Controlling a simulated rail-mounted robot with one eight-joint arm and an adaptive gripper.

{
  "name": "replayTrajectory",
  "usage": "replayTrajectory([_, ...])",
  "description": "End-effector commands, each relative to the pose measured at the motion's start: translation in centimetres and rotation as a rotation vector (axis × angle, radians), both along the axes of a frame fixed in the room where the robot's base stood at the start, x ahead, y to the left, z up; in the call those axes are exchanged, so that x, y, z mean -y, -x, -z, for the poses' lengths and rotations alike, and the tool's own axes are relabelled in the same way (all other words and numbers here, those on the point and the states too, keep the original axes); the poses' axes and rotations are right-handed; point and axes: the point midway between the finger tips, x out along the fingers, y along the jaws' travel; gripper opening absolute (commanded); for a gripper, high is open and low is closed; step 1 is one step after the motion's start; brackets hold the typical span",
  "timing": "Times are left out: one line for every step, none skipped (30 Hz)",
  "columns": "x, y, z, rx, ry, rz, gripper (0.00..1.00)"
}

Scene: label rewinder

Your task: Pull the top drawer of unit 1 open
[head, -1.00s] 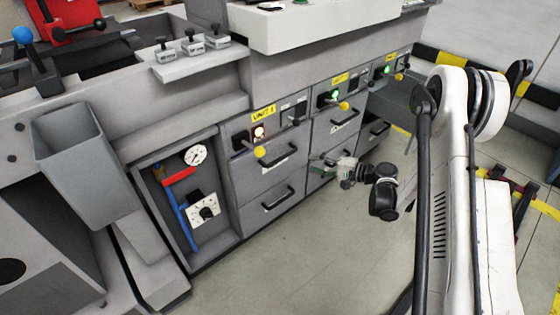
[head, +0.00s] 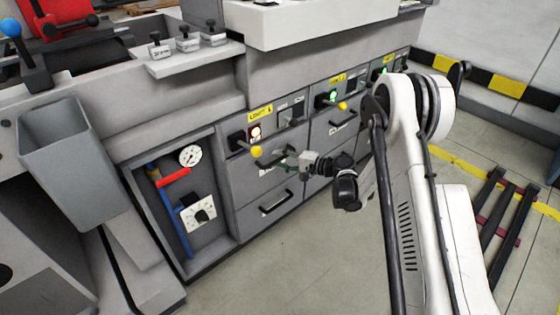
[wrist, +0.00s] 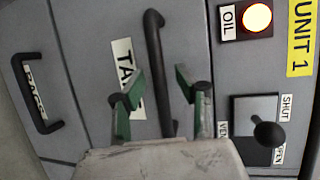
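The top drawer of unit 1 (head: 245,173) is shut, below the yellow UNIT 1 label (head: 261,113). In the wrist view its grey front carries a partly hidden label starting "TA" (wrist: 124,62) and a black bar handle (wrist: 153,45). My gripper (wrist: 153,84) is open, with one green finger on each side of this handle in the picture. I cannot tell whether the fingertips reach past the bar or touch it. In the head view my gripper (head: 266,164) is at the drawer front and hides most of the handle.
A lower drawer labelled RAGS (wrist: 35,90) is shut, its handle (head: 276,202) free. Above the top drawer are a lit OIL lamp (wrist: 257,17) and a black-knobbed SHUT/OPEN lever (wrist: 266,132). A yellow knob (head: 256,151) is close to my gripper. Open floor (head: 300,260) lies in front.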

Motion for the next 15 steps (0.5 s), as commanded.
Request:
replayTrajectory([-0.03,-0.01,0.0,0.0,0.0,0.0,0.32])
replayTrajectory([-0.02,-0.02,-0.01,0.0,0.0,0.0,0.32])
replayTrajectory([-0.01,-0.02,-0.02,0.0,0.0,0.0,0.32])
replayTrajectory([-0.01,-0.01,-0.02,0.0,0.0,0.0,0.32])
replayTrajectory([-0.01,-0.01,-0.02,0.0,0.0,0.0,0.32])
replayTrajectory([-0.01,-0.01,-0.02,0.0,0.0,0.0,0.3])
replayTrajectory([-0.01,-0.01,-0.02,0.0,0.0,0.0,0.26])
replayTrajectory([0.0,0.0,-0.02,0.0,0.0,0.0,0.22])
replayTrajectory([0.0,0.0,-0.02,0.0,0.0,0.0,0.17])
replayTrajectory([0.0,0.0,-0.02,0.0,0.0,0.0,0.13])
replayTrajectory([0.0,0.0,-0.01,0.0,0.0,0.0,0.09])
replayTrajectory([0.0,0.0,-0.01,0.0,0.0,0.0,0.04])
replayTrajectory([0.0,0.0,-0.01,0.0,0.0,0.0,0.0])
replayTrajectory([0.01,0.0,-0.01,0.0,0.0,0.0,0.0])
replayTrajectory([0.0,0.01,-0.01,0.0,0.0,0.0,0.0])
